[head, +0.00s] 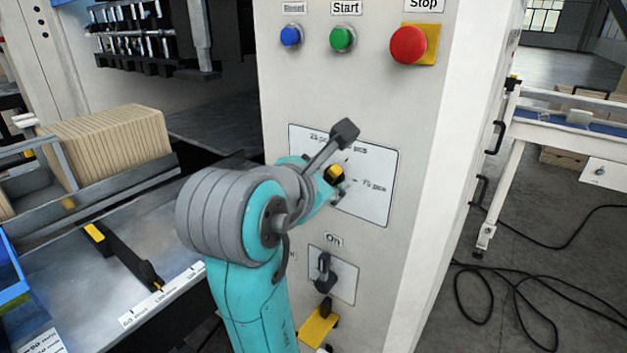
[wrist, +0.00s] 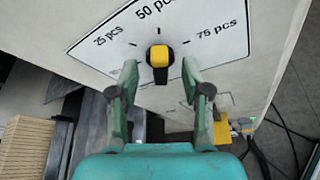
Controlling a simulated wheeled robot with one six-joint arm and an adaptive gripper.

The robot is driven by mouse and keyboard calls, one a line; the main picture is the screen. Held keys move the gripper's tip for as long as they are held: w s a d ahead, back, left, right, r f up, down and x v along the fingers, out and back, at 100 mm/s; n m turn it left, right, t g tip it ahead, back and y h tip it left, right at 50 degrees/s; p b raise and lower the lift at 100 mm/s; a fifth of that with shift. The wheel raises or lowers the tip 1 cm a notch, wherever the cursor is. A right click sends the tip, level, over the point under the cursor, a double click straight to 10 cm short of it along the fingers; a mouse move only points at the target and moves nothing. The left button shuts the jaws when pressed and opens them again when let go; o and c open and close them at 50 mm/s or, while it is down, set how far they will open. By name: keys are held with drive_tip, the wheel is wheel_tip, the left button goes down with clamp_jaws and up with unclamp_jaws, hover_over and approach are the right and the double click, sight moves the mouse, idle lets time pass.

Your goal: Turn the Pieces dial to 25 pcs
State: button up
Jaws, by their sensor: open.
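The Pieces dial is a yellow and black knob (head: 335,173) on a white plate (head: 376,205) on the machine's front. In the wrist view the knob (wrist: 160,60) sits at the middle of the plate, below "50 pcs", with "25 pcs" to the left and "75 pcs" to the right. The knob appears upright, roughly in line with "50 pcs"; its exact pointing is hard to tell. My gripper (wrist: 160,80) is open, one finger on each side of the knob, with gaps between them. In the head view my wrist hides part of the plate.
Above are a blue button (head: 291,36), a green Start button (head: 342,39) and a red Stop button (head: 408,44). Below is a black switch (head: 323,272) marked "On". Stacked brown boards (head: 108,143) stand at left. Cables (head: 510,290) lie on the floor at right.

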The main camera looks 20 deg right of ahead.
drive_tip(key=shift+x, duration=1.3)
clamp_jaws()
drive_tip(key=n+g, duration=0.1)
drive_tip(key=n+g+h, duration=0.1)
drive_tip(key=n, duration=0.1)
drive_tip(key=shift+w+a+r, duration=0.15)
drive_tip(key=shift+w+a, duration=0.1)
drive_tip(key=shift+w, duration=0.05)
